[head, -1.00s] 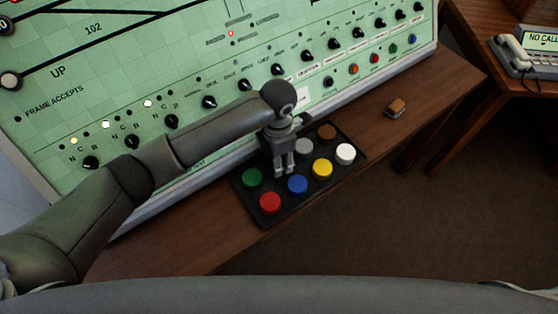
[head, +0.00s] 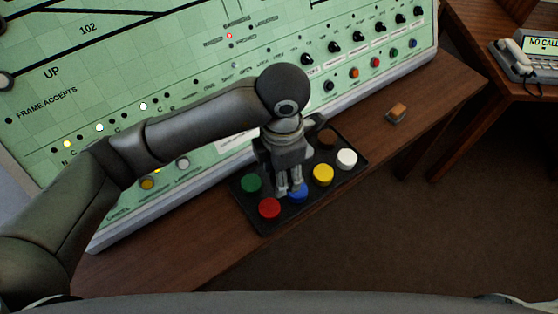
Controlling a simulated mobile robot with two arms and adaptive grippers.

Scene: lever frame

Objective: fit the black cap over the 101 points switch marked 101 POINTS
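My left gripper (head: 290,190) points down over the cap tray (head: 240,203) in the head view. Its two fingers show a little apart, in front of the blue cap (head: 298,194). Whether anything dark is between them cannot be made out. The black cap is not visible; the tray's back row is partly hidden behind the gripper. The 101 points switch cannot be picked out; my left arm covers much of the lower switch row on the green panel (head: 60,100). My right gripper is out of view.
The tray also shows green (head: 251,184), red (head: 269,208), yellow (head: 323,174), white (head: 347,159) and brown (head: 327,138) caps. It rests on a wooden ledge (head: 430,105) below the panel. A small orange-brown block (head: 397,113) and a telephone (head: 520,60) are at the right.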

